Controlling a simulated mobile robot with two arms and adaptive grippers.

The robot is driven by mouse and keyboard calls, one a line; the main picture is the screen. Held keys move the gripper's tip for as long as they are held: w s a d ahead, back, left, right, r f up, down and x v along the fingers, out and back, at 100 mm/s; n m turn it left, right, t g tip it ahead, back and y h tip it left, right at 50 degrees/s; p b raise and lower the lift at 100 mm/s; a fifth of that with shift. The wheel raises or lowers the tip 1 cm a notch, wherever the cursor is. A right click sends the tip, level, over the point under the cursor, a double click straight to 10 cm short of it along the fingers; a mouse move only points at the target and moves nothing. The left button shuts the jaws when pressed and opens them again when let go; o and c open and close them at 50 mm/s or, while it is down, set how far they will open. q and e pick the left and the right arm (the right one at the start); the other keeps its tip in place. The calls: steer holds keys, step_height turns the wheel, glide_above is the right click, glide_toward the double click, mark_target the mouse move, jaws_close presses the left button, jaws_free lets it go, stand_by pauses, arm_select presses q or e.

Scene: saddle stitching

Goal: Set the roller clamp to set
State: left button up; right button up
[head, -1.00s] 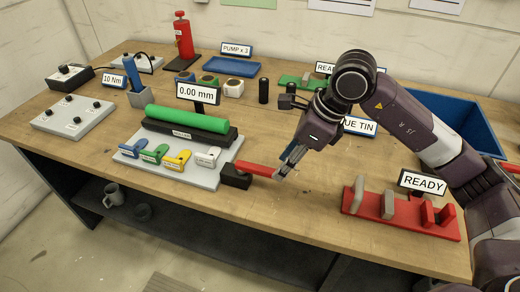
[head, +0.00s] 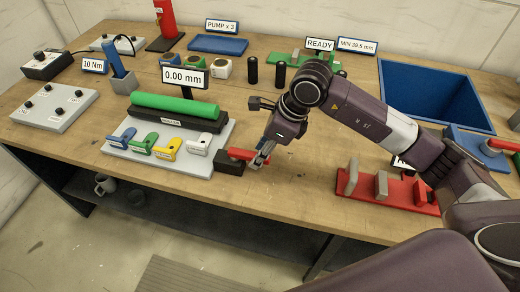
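The roller clamp is a black block (head: 227,163) with a red lever (head: 239,154) pointing right, at the right end of the grey roller plate (head: 215,152). The green roller (head: 175,104) lies on its black bed beside it, and the display (head: 185,79) behind reads 0.00 mm. My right gripper (head: 262,158) is at the lever's free end and its fingers overlap the tip. Whether they are closed on it cannot be told. My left gripper is not in view.
Blue, green, yellow and white tagged pieces (head: 168,147) lie along the plate's front. A red rack (head: 398,192) with grey plates stands right, partly behind my arm. A blue bin (head: 436,97) is at the back right. The wooden table is clear in front of the clamp.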

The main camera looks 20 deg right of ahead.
steer(key=shift+s, duration=0.1)
jaws_close()
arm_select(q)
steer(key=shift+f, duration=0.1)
arm_select(e)
steer(key=shift+d, duration=0.1)
